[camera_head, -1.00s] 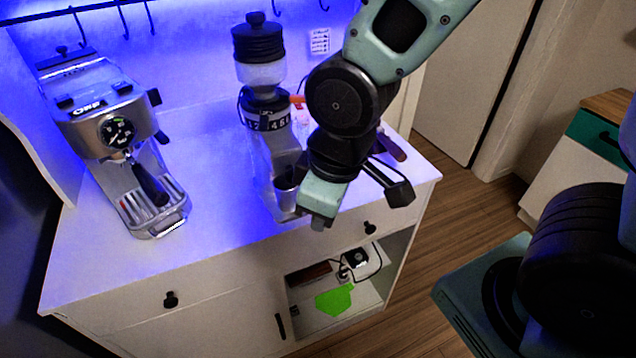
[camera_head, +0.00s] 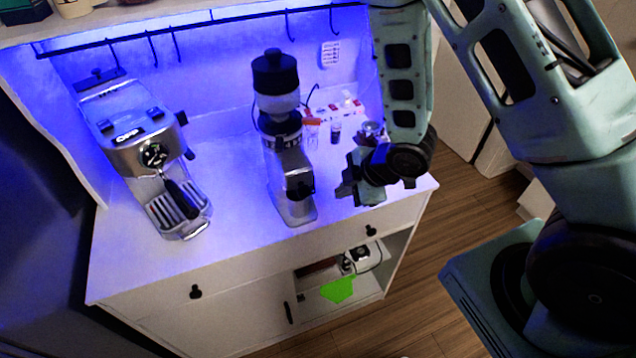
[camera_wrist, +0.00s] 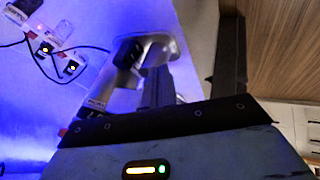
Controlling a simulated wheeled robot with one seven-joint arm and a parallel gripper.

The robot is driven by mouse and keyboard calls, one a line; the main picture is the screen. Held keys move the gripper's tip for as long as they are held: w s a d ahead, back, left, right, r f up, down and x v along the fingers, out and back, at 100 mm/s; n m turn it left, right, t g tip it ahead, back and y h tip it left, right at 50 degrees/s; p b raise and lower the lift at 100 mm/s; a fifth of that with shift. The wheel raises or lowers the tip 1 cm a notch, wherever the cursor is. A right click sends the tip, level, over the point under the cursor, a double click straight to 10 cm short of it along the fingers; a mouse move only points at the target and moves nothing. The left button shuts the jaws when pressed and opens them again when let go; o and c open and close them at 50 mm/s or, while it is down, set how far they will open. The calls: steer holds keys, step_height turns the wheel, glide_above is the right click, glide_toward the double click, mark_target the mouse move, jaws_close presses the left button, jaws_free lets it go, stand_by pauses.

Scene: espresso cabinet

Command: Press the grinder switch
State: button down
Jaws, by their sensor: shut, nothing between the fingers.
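The coffee grinder (camera_head: 277,135) stands upright on the white counter, with a dark hopper on top and a metal body. Its switch cannot be made out in the head view. My gripper (camera_head: 349,186) is shut and empty, beside the grinder's lower body on the right, with a small gap between them. In the wrist view my gripper's dark fingers (camera_wrist: 195,60) point up the picture. The blurred grinder (camera_wrist: 150,50) lies just beyond them, partly hidden by a finger.
An espresso machine (camera_head: 150,155) stands at the counter's left. A power strip (camera_head: 335,108) with cables lies behind my gripper, also visible in the wrist view (camera_wrist: 55,42). A small dark bottle (camera_head: 336,132) stands nearby. The counter (camera_head: 240,195) is clear between the two machines.

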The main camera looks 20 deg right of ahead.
steer(key=shift+s+d+n, duration=0.1)
steer(key=shift+d+n, duration=0.2)
steer(key=shift+d, duration=0.05)
steer(key=shift+f, duration=0.15)
steer(key=b+x, duration=0.7)
steer(key=x, duration=0.2)
steer(key=shift+w+a+f+b, duration=0.1)
steer(key=shift+w+a+b, duration=0.2)
steer(key=shift+b, duration=0.1)
steer(key=w+p, duration=0.2)
steer(key=w, duration=0.1)
steer(key=shift+f, duration=0.1)
steer(key=shift+w+f, duration=0.15)
steer(key=shift+w, duration=0.3)
